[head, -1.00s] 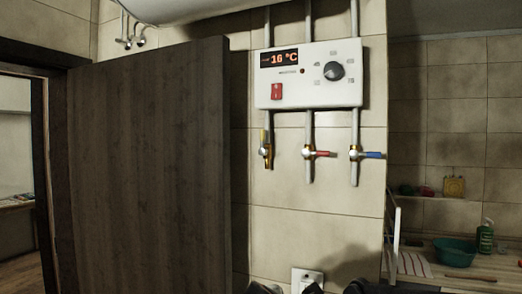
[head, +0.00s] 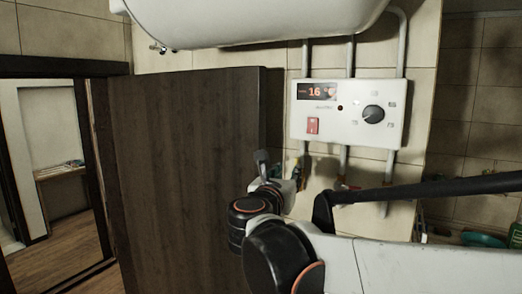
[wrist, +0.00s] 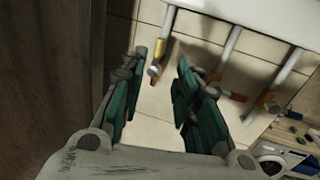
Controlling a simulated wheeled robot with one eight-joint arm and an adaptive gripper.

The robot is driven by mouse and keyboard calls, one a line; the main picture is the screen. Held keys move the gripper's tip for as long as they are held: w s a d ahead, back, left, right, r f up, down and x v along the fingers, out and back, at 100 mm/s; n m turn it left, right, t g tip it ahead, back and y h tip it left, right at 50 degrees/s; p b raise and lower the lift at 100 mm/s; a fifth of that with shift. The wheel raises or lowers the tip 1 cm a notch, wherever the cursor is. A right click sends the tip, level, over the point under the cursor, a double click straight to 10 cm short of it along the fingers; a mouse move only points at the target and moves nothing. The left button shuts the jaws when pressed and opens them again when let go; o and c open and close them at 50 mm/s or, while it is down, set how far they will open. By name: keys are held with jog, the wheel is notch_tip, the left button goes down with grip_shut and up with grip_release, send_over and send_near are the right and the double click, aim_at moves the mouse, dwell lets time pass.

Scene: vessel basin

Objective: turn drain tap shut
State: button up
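The drain tap, which I take to be the yellow-handled one (wrist: 158,50), is on the left pipe in the wrist view. Its yellow handle lies along the pipe, with brass below it. My gripper (wrist: 162,62) is open and empty. Its green-padded fingers stand to either side of this tap in the picture, and no contact is visible.
The red-handled tap (wrist: 232,96) is on the middle pipe, close right of my right finger. Another tap (wrist: 268,101) is on the right pipe. The white control box (head: 347,112) reads 16 and hangs under the boiler (head: 250,22). A dark door (head: 180,150) stands close on the left.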

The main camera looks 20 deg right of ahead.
aim_at(296, 161)
jog(key=p+x, duration=0.3)
jog(key=x, duration=1)
jog(key=shift+w+d, duration=0.25)
jog(key=shift+w, duration=0.1)
grip_shut()
